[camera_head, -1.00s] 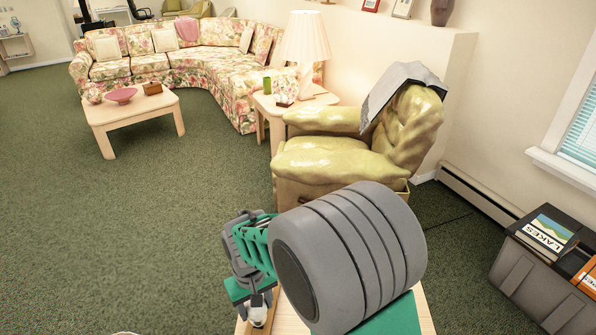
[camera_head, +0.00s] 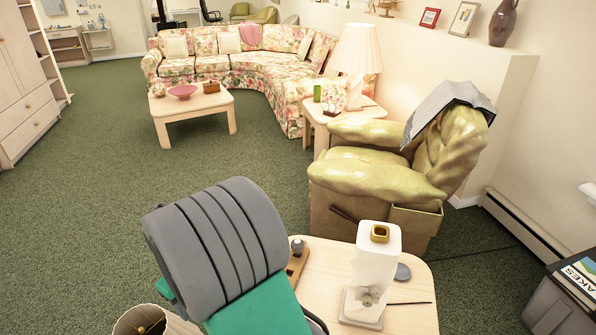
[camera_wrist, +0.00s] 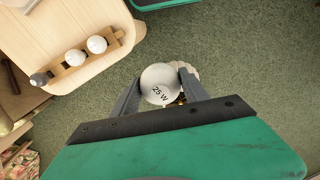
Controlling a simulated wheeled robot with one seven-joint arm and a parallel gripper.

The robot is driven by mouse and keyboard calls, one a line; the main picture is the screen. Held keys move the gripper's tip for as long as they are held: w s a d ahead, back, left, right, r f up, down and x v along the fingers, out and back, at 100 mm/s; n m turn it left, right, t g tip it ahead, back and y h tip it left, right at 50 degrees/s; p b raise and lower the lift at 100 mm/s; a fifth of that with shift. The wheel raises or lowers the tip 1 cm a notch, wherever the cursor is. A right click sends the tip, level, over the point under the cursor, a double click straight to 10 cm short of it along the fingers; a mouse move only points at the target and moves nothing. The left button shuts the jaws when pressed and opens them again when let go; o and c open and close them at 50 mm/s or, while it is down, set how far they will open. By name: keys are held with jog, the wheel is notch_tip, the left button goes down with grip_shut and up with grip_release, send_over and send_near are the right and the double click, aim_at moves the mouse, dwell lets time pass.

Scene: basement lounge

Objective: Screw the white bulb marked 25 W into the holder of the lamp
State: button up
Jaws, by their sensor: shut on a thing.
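In the wrist view my gripper (camera_wrist: 158,80) is shut on the white bulb (camera_wrist: 158,84), whose 25 W mark faces the camera. No bulb shows in that holder. My gripper and the held bulb are hidden behind my arm in the head view.
A wooden rack (camera_wrist: 72,66) with two white bulbs and a dark-grey one stands at the edge of the table (camera_wrist: 60,22). A cream container or shade (camera_head: 150,322) is at the bottom left. A grey disc (camera_head: 402,272) and a thin dark rod lie by the lamp. An armchair (camera_head: 370,175) stands behind.

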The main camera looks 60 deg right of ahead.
jog(key=s+d+r+p, duration=0.2)
jog(key=d+r, duration=0.2)
jog(key=d, duration=0.5)
jog(key=s+d+r+n+p, duration=0.15)
jog(key=d+r, duration=0.25)
jog(key=d, duration=0.4)
jog(key=s+d+r+p, duration=0.2)
jog(key=s+d+r, duration=0.15)
jog(key=d, duration=0.55)
jog(key=s+d+r+p, duration=0.1)
jog(key=s+d+r, duration=0.2)
jog(key=s+d, duration=0.2)
jog(key=s+d+r+n+p, duration=0.1)
jog(key=s+d+r, duration=0.3)
jog(key=s, duration=0.7)
jog(key=s+d+r+p, duration=0.3)
jog(key=s+d, duration=0.4)
jog(key=d, duration=0.1)
jog(key=shift+s+r+n, duration=0.3)
jog(key=shift+s+n, duration=0.05)
jog(key=shift+s, duration=0.05)
jog(key=shift+s, duration=0.15)
jog(key=shift+s+d+f+b, duration=0.1)
jog(key=shift+f+b, duration=2.3)
jog(key=shift+f, duration=2.2)
